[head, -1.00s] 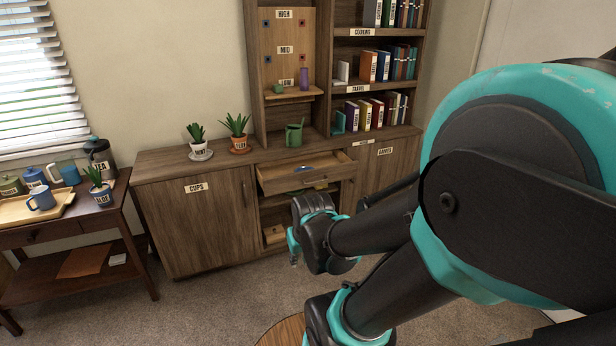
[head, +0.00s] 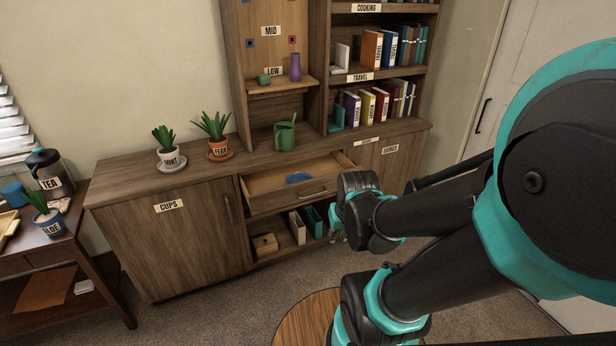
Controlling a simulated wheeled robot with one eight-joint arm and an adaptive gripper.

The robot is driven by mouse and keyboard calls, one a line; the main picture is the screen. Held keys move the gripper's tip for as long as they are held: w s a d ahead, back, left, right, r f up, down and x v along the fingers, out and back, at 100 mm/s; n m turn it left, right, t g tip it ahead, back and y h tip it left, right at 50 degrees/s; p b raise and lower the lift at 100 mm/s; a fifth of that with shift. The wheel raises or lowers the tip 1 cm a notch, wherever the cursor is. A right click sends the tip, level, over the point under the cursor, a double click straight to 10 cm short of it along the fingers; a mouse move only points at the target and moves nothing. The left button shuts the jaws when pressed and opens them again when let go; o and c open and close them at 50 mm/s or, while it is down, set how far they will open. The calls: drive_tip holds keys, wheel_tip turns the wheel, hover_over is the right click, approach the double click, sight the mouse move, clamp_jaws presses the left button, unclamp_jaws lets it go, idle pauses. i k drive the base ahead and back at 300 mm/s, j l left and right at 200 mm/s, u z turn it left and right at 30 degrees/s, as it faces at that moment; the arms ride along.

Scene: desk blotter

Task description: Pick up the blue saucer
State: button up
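The blue saucer (head: 299,177) lies inside the open drawer (head: 268,184) of the wooden cabinet. Only part of it shows above the drawer front. My gripper (head: 335,236) hangs in front of the cabinet, to the right of the drawer and lower than the saucer. It is apart from the saucer. My own wrist hides most of the gripper, so I cannot see whether the fingers are open or shut.
A mint pot (head: 170,155), a fern pot (head: 219,149) and a green watering can (head: 285,133) stand on the cabinet top. Books and a small box (head: 265,243) sit on the shelf below the drawer. A round wooden table top (head: 300,322) is in the foreground.

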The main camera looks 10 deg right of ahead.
sight(296, 177)
drive_tip(key=i+j, duration=0.15)
drive_tip(key=j, duration=0.2)
drive_tip(key=i+j, duration=0.2)
drive_tip(key=j, duration=0.15)
drive_tip(key=i+j, duration=0.15)
drive_tip(key=j, duration=0.2)
drive_tip(key=j+z, duration=0.15)
drive_tip(key=z, duration=0.3)
drive_tip(key=i+j+z, duration=0.1)
drive_tip(key=z, duration=0.35)
drive_tip(key=j+z, duration=0.25)
drive_tip(key=z, duration=0.6)
